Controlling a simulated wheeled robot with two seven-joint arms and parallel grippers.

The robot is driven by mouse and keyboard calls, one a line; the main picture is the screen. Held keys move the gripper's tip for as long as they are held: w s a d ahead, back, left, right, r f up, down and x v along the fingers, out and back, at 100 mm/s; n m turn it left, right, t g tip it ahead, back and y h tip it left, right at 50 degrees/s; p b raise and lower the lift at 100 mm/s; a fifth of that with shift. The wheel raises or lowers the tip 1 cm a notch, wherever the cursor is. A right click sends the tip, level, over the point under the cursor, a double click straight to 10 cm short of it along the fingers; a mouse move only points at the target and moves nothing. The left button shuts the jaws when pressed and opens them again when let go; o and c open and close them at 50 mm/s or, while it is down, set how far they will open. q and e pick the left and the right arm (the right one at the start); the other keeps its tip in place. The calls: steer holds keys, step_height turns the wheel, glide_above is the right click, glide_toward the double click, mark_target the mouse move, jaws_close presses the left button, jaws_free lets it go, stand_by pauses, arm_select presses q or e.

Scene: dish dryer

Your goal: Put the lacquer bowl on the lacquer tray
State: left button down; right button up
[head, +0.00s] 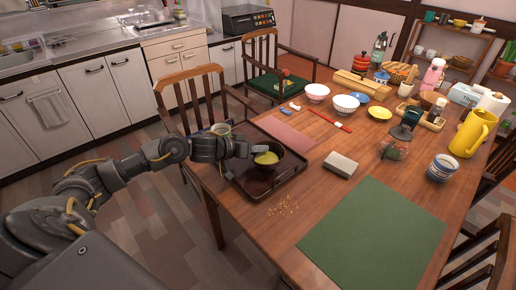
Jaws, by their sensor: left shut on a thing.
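The lacquer bowl (272,168) is dark outside with yellow-green contents or inside, and looks upright. It is over the dark lacquer tray (263,195) at the table's left edge. I cannot tell whether the bowl rests on the tray or hangs just above it. My left gripper (252,151) reaches in from the left and is shut on the bowl's left rim. The fingertips are small and partly hidden. My right gripper is not in view.
A pale cup (221,129) stands behind my left gripper. A pink mat (290,134), a grey block (340,165), crumbs (284,206) and a green mat (374,234) lie nearby. Bowls, a yellow jug (471,135) and other tableware crowd the back and right. A chair (190,105) stands at the left.

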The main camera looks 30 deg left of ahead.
arm_select(q)
steer(key=shift+f, duration=0.1)
steer(key=c, duration=1.3)
jaws_free()
steer(key=shift+o, duration=0.2)
steer(key=shift+s+a, duration=0.1)
steer(key=v, duration=1)
steer(key=shift+s+a+p, duration=0.15)
steer(key=shift+s+p, duration=0.15)
steer(key=shift+p, duration=0.1)
steer(key=shift+s+a+r, duration=0.2)
steer(key=shift+s+r, duration=0.25)
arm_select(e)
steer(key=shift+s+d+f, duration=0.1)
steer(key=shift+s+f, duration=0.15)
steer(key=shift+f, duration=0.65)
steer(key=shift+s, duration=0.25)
